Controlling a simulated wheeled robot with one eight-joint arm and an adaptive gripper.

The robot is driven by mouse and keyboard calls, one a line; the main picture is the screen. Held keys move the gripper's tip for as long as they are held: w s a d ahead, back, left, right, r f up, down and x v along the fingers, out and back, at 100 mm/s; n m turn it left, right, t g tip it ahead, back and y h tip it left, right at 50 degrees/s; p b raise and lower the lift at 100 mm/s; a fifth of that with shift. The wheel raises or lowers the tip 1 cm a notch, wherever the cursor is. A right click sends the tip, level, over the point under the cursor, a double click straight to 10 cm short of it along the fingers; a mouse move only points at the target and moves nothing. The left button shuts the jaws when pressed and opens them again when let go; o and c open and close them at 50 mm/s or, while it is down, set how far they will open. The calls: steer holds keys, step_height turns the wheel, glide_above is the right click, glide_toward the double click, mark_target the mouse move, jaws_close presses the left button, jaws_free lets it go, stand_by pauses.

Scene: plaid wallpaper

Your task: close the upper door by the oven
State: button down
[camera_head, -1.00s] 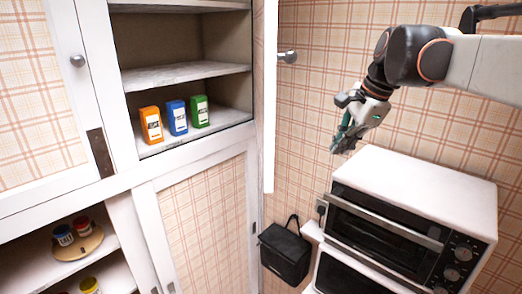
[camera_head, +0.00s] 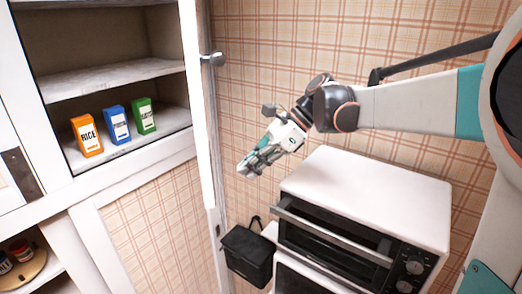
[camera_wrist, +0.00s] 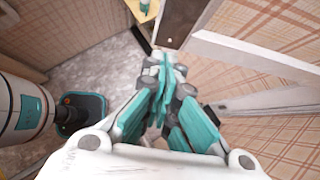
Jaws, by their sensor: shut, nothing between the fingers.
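The upper door (camera_head: 203,130) by the oven stands open and shows nearly edge-on in the head view, right of the open shelves. Its round metal knob (camera_head: 213,59) is on the side facing the plaid wall. My gripper (camera_head: 246,170) is to the right of the door, lower than the knob and above the oven's left side. It looks apart from the door. In the wrist view my gripper (camera_wrist: 166,65) is shut and empty. The white oven (camera_head: 370,195) stands below my arm.
The upper cupboard shelf (camera_head: 150,128) holds an orange rice box (camera_head: 87,136), a blue box (camera_head: 117,125) and a green box (camera_head: 145,117). A black bag (camera_head: 247,254) hangs below my gripper. The lower left shelf holds small jars (camera_head: 22,250).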

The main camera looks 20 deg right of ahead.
steer(key=shift+w+a+f+p, duration=0.15)
steer(key=shift+a+f+p, duration=0.1)
steer(key=shift+a, duration=0.7)
steer(key=shift+w+a+f+p, duration=0.1)
steer(key=shift+a+f+p, duration=0.2)
steer(key=shift+a, duration=0.6)
steer(key=shift+w+a+f+p, duration=0.15)
steer(key=shift+a+f+p, duration=0.1)
steer(key=shift+a, duration=0.7)
